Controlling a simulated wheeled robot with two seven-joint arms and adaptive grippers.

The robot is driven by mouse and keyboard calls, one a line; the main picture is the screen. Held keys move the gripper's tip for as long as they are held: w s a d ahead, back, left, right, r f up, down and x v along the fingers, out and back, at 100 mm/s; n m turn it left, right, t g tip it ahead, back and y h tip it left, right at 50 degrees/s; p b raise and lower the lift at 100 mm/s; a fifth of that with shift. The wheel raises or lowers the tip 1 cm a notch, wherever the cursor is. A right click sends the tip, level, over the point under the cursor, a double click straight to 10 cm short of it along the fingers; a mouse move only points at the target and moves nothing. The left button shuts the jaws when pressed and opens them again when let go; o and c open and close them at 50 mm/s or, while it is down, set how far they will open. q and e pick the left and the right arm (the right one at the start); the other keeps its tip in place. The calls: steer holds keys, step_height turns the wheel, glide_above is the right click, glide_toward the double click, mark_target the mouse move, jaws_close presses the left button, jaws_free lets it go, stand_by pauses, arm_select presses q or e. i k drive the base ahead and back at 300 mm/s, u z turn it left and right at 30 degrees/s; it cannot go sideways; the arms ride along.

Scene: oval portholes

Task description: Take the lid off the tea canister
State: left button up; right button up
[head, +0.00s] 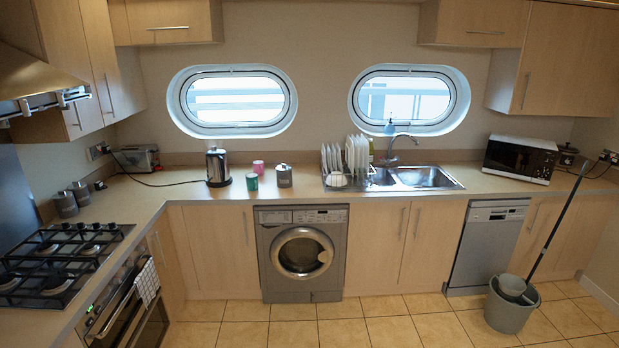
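A small grey canister (284,178) stands upright on the back counter, right of the cups, with its knobbed lid (284,167) on top. Two more grey lidded canisters stand on the left counter behind the hob, a nearer one (65,204) and a farther one (81,193). Any labels are too small to read, so I cannot tell which one holds tea. Neither of my grippers is in view.
A kettle (217,167), a green cup (252,182) and a pink cup (258,168) stand left of the single canister. A dish rack (340,182) with plates stands to its right, beside the sink (425,177). A bucket (511,306) with a mop stands on the floor at right.

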mark_target(282, 168)
steer(key=z, duration=0.2)
steer(key=i, duration=3.85)
steer(key=u, duration=0.05)
